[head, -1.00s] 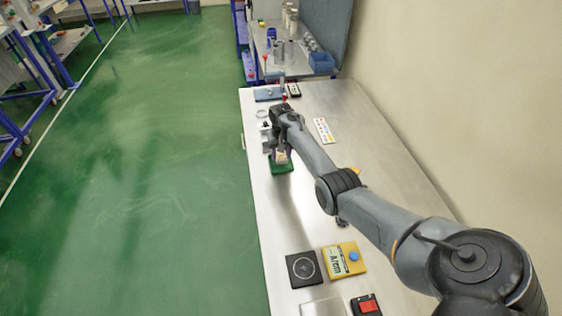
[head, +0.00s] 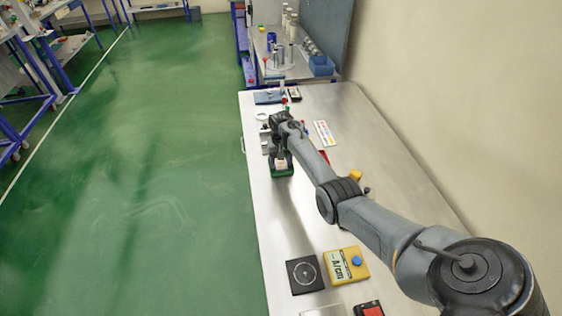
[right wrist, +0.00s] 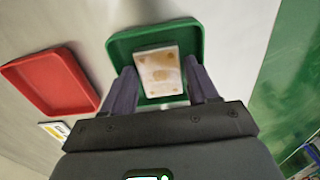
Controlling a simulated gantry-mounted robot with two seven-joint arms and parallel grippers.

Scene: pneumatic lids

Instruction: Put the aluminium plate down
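The aluminium plate (right wrist: 160,72), a pale square with orange-brown spots, appears to rest in the green tray (right wrist: 192,31) in the right wrist view. My right gripper (right wrist: 161,70) is just over it, with one finger on each side of the plate. Narrow gaps show between the fingers and the plate's edges, so the gripper looks open. In the head view my right gripper (head: 281,157) is over the green tray (head: 283,174) near the table's left edge, and the plate shows only as a small pale patch. My left gripper is not in view.
A red tray (right wrist: 52,80) lies beside the green one. In the head view a black square pad (head: 304,275) and a yellow meter (head: 347,266) lie at the near end. A colour-dotted white card (head: 324,133) lies right of the gripper. The steel table (head: 288,222) is clear between.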

